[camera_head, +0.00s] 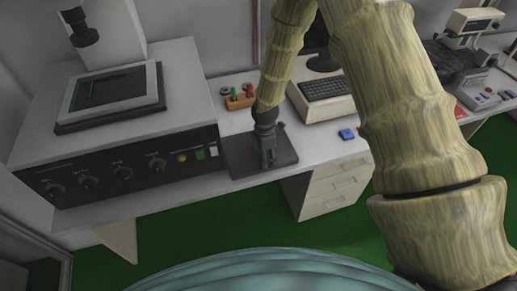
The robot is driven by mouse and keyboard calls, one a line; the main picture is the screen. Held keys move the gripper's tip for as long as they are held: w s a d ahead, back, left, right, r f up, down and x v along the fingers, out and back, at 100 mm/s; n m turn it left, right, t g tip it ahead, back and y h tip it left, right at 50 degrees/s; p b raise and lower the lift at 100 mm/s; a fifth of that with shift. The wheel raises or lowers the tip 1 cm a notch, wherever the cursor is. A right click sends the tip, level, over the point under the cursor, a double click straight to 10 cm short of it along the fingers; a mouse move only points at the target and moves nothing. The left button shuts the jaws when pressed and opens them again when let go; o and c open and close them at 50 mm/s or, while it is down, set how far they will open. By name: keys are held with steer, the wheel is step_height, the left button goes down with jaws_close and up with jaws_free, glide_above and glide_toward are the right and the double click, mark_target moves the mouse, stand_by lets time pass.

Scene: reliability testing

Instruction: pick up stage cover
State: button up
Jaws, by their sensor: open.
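My arm reaches down from the top of the picture, and my gripper (267,158) points down at a flat dark grey plate (240,160) near the front edge of the table. The plate looks like the stage cover, though I cannot be sure. The gripper is open and overlaps the plate in this view; whether it touches cannot be told. The gripper hides part of the plate. At left, a machine (185,75) carries a stage (110,92) with a pale frame and dark window under its head.
The machine's front panel (120,170) has several knobs. Behind the gripper is a small orange holder (240,98). Drawers (335,188) stand below the table, above green floor (230,225).

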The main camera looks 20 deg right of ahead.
steer(key=c, duration=1.2)
steer(key=shift+d, duration=0.1)
